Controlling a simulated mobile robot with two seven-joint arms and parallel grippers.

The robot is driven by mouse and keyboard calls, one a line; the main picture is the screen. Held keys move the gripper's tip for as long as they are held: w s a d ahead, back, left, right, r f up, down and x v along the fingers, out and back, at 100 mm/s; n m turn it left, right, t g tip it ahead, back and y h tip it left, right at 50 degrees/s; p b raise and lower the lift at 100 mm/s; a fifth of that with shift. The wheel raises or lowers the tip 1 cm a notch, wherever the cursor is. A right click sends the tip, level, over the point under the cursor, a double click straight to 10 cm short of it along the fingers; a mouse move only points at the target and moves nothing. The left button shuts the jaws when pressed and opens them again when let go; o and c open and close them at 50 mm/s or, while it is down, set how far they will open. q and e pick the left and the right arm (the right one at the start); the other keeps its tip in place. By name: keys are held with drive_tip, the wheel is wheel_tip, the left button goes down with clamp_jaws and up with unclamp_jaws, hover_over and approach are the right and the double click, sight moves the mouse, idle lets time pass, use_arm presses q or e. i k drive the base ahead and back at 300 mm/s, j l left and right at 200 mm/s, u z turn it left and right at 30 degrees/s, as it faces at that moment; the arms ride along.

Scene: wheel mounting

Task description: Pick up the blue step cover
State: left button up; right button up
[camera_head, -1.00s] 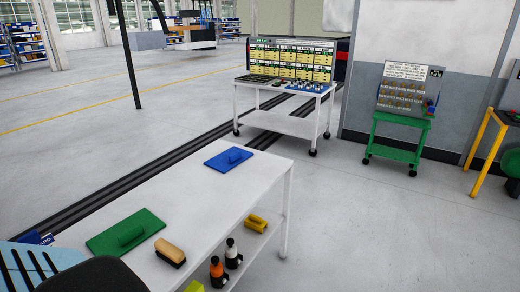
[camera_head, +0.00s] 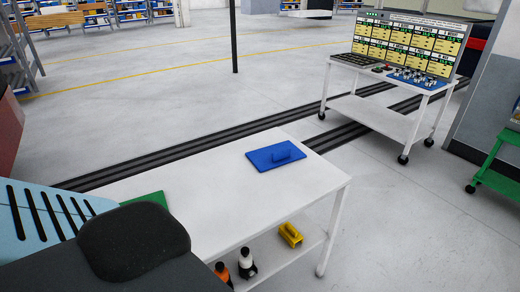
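The blue step cover (camera_head: 268,161) is a flat blue plate with a raised blue handle (camera_head: 289,151). It lies flat on the white table (camera_head: 225,186), near the far right end, with bare tabletop around it. Nothing touches it from above. Neither of my grippers shows in the head view.
A green plate (camera_head: 147,200) is mostly hidden behind a dark rounded block (camera_head: 135,243) and a light-blue slotted panel (camera_head: 45,220) at lower left. The lower shelf holds a yellow object (camera_head: 290,235) and bottles (camera_head: 247,262). A wheeled cart (camera_head: 385,120) stands behind right. Floor right of the table is clear.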

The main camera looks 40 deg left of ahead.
sight(265, 158)
drive_tip(key=i+l+u, duration=0.2)
drive_tip(key=u, duration=0.2)
drive_tip(key=i+l+u, duration=0.6)
drive_tip(key=u, duration=0.25)
drive_tip(key=i+l+u, duration=0.15)
drive_tip(key=l+u, duration=0.3)
drive_tip(key=l, duration=0.15)
drive_tip(key=i+l+u, duration=0.2)
drive_tip(key=l, duration=0.2)
drive_tip(key=l+u, duration=0.2)
drive_tip(key=l, duration=0.2)
drive_tip(key=k+j, duration=0.05)
